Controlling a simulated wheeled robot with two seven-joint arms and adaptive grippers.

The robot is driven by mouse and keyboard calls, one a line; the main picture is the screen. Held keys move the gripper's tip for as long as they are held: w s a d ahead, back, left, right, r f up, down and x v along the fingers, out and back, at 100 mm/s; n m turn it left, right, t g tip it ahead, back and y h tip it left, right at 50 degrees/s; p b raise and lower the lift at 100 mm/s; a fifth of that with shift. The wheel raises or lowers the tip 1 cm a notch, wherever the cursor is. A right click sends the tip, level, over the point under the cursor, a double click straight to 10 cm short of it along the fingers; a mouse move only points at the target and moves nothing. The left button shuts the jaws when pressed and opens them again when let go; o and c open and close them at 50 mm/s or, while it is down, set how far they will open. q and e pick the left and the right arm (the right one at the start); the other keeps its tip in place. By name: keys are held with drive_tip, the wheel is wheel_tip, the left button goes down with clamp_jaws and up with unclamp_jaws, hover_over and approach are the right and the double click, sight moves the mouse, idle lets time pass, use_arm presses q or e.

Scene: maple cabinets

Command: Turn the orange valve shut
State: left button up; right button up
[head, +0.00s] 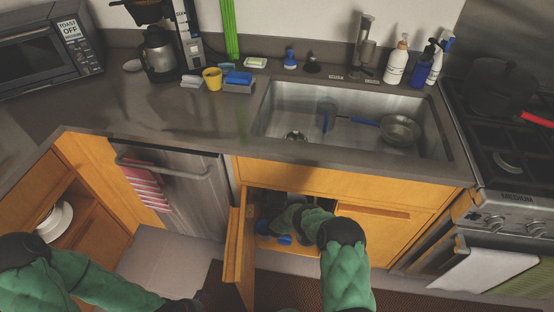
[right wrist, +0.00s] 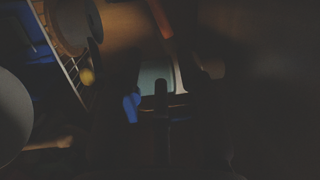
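The cabinet under the sink is open, with its door (head: 240,255) swung outward. My right arm reaches into this cabinet, and its gripper is hidden in the head view by the arm and the shadow inside. The right wrist view is very dark, with a narrow dark finger shape near its middle, and I cannot tell the finger spacing. A blue piece (right wrist: 131,105) shows beside that shape. I cannot make out the orange valve for certain in either view. My left arm lies low at the left; its gripper is only a dark, unclear shape at the bottom edge.
The sink (head: 340,125) is above the open cabinet. Blue items (head: 283,239) lie at the cabinet opening. A rack (right wrist: 62,62) and a small yellow round thing (right wrist: 87,76) are at the left in the wrist view. A dishwasher (head: 190,190) stands left of the door.

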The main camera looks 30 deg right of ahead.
drive_tip(key=w+d+b, duration=0.2)
drive_tip(key=w, duration=0.2)
drive_tip(key=w+d+r+m+b, duration=0.1)
drive_tip(key=w+d+b, duration=0.1)
drive_tip(key=w, duration=0.3)
drive_tip(key=shift+w+d+r, duration=0.15)
drive_tip(key=shift+d+r, duration=0.1)
drive_tip(key=shift+d, duration=0.1)
clamp_jaws()
